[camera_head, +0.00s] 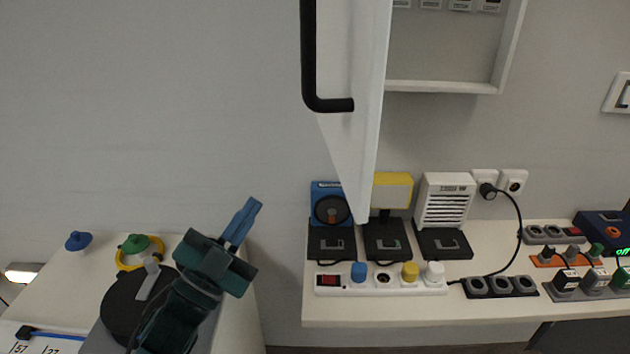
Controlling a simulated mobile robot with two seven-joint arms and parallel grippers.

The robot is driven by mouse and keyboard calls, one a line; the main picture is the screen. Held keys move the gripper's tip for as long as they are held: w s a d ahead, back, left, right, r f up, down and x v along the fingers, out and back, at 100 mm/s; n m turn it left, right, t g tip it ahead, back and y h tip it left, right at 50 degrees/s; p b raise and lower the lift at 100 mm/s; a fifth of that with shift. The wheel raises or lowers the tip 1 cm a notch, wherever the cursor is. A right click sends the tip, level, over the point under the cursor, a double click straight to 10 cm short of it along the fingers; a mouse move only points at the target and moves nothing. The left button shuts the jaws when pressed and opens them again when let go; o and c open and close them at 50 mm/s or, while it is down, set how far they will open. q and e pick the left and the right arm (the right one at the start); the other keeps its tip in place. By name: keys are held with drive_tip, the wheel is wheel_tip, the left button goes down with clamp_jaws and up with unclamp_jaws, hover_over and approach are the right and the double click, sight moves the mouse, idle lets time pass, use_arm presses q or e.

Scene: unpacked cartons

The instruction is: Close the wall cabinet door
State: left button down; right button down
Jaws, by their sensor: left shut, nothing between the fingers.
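The wall cabinet (440,87) is a white box at the top, cut off by the upper edge of the view. Its white door (355,125) stands open, swung out toward me from the cabinet's left side. A black bar handle (309,60) is on the door's left face. My left gripper (252,205) is shut and empty at the lower left. It points up and to the right, below and left of the door, apart from it. My right gripper is not in view.
A white counter (400,315) below the door holds a power strip (340,291), a blue device (329,190), a yellow-topped device (393,190) and a white speaker-like box (446,196). Another white surface (60,290) lies at the left. The wall between left gripper and door is bare.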

use_arm(q)
drive_tip(key=s+d+r+m+g+h+b, duration=0.1)
drive_tip(key=s+d+r+m+g+h, duration=0.15)
drive_tip(key=r+m+g, duration=0.55)
drive_tip(key=s+d+r+m+g+h, duration=0.2)
drive_tip(key=s+r+m+g+h, duration=0.15)
drive_tip(key=m+g, duration=0.8)
drive_tip(key=s+d+r+m+g+h+b, duration=0.15)
drive_tip(key=s+r+m+g, duration=0.4)
drive_tip(key=m, duration=0.75)
drive_tip(key=s+a+r+m+t+y+b, duration=0.1)
drive_tip(key=a+r+m+t+y, duration=0.45)
drive_tip(key=y, duration=0.65)
drive_tip(key=w+d+f+t+p, duration=0.1)
drive_tip(key=d+f, duration=0.7)
drive_tip(key=d, duration=0.2)
drive_tip(key=shift+w+f, duration=0.35)
drive_tip(key=shift+f, duration=0.05)
